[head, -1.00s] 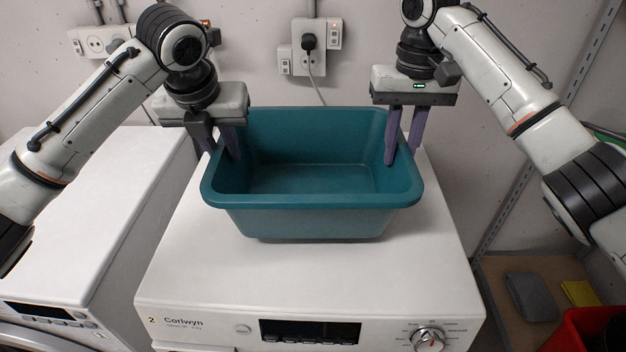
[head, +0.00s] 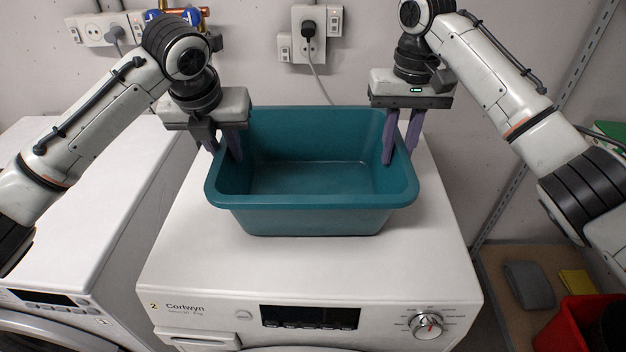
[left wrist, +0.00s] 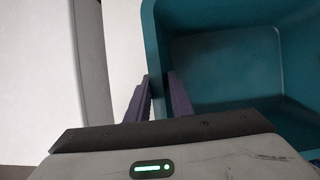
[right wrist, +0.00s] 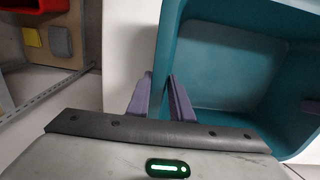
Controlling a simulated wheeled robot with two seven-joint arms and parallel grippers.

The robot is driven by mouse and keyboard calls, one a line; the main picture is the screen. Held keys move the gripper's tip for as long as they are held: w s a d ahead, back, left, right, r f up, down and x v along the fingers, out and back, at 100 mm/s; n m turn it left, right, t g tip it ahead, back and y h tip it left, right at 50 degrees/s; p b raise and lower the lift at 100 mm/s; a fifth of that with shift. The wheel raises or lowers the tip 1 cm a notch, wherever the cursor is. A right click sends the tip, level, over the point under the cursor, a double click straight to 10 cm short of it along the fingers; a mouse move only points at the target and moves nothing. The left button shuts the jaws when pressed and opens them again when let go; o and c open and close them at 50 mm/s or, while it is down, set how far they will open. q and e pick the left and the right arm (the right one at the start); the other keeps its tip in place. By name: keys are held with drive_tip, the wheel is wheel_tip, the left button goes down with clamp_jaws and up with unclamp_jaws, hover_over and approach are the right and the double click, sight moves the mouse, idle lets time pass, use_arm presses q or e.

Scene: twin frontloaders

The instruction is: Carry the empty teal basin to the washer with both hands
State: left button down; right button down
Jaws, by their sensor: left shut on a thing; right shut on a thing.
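The empty teal basin (head: 312,220) is upright over the top of the washer marked 2 (head: 310,262). I cannot tell whether its base touches the top. My left gripper (head: 226,150) is shut on the basin's left wall, one finger inside and one outside. My right gripper (head: 400,150) is shut on the right wall in the same way. The left wrist view shows the left fingers (left wrist: 163,98) pinching the rim. The right wrist view shows the right fingers (right wrist: 162,98) pinching the opposite rim.
A second white machine (head: 80,190) stands to the left. At the lower right are a red container (head: 568,330), a grey item (head: 533,286) and a yellow item (head: 576,283) on a brown surface. Sockets with a plugged cable (head: 309,35) are on the back wall. The washer's front top is clear.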

use_arm(q)
drive_tip(key=shift+a+f, duration=0.1)
drive_tip(key=shift+f, duration=0.45)
use_arm(e)
drive_tip(key=shift+d+f, duration=0.1)
drive_tip(key=shift+f, duration=0.45)
use_arm(q)
drive_tip(key=c, duration=1.9)
unclamp_jaws()
drive_tip(key=shift+f, duration=0.15)
drive_tip(key=shift+c, duration=0.2)
use_arm(e)
drive_tip(key=c, duration=2)
unclamp_jaws()
drive_tip(key=shift+f, duration=0.15)
use_arm(q)
drive_tip(key=o, duration=0.4)
use_arm(e)
drive_tip(key=o, duration=0.4)
drive_tip(key=shift+o, duration=0.2)
use_arm(q)
drive_tip(key=v, duration=1.1)
drive_tip(key=shift+s+r, duration=0.25)
drive_tip(key=shift+r, duration=0.2)
use_arm(e)
wheel_tip(320, 180, up, 12)
drive_tip(key=shift+r, duration=0.1)
